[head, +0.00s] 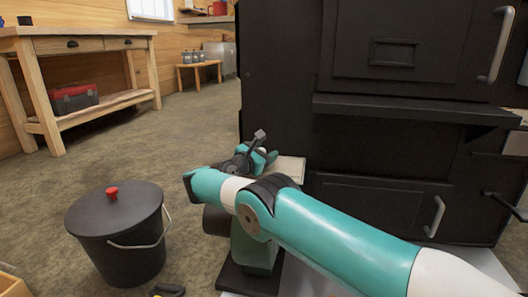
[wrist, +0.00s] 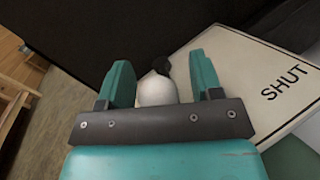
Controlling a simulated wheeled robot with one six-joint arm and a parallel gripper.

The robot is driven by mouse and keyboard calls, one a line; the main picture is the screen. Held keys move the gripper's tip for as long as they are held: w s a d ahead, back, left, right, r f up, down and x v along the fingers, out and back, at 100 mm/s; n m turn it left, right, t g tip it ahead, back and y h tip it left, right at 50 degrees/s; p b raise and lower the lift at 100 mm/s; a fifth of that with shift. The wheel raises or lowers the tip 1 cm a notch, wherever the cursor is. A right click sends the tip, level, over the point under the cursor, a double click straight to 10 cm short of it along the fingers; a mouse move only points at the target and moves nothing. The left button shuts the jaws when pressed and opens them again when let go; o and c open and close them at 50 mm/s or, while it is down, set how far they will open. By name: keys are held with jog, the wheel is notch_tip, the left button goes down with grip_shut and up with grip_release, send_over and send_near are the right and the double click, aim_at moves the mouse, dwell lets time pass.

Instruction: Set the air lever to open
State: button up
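The air lever (wrist: 157,90) shows in the wrist view as a pale rounded end with a dark part behind it. It lies between the two teal fingers of my gripper (wrist: 163,85), which are apart with a gap beside it. A cream plate (wrist: 238,72) with the word SHUT is at the right of the wrist view. In the head view, my gripper (head: 262,157) is low beside the stove's left side, and the plate (head: 290,168) shows just right of it. A dark upright piece (head: 259,137), perhaps the lever, rises there. My arm hides part of this area.
The black evaporator body (head: 400,140) fills the right, with door handles (head: 435,217) jutting out. A lidded black bucket (head: 117,235) stands on the floor at left. A wooden workbench (head: 80,45) with a red toolbox (head: 74,98) is farther back.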

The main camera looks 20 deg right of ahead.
notch_tip(320, 180, up, 20)
jog(key=p, duration=1.2)
jog(key=shift+p, duration=0.35)
